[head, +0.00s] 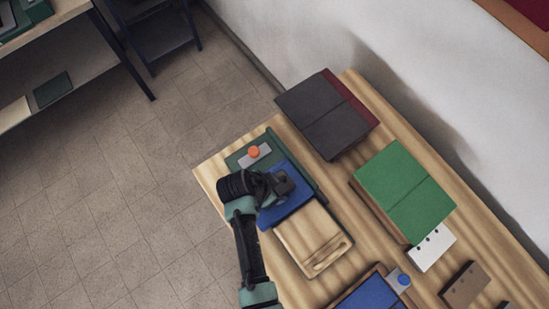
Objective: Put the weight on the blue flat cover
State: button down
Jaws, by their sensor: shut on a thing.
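The blue flat cover (296,207) lies near the left end of the wooden table, partly hidden under my arm. My gripper (282,186) is above it, seen from above. It is shut on a small dark thing, which I take to be the weight. The thing blends with the dark gripper, and its shape is mostly hidden. I cannot tell whether it touches the blue cover or hangs just above it.
Beside the blue cover are a green board with an orange-knobbed grey plate (254,153) and a pale wooden tray (312,238). A dark grey cover (327,114), a green cover (405,190) and a blue-knobbed plate (399,280) lie further right. A wall runs along the far side.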

jog(key=shift+w, duration=0.2)
grip_release()
jog(key=shift+s, duration=0.2)
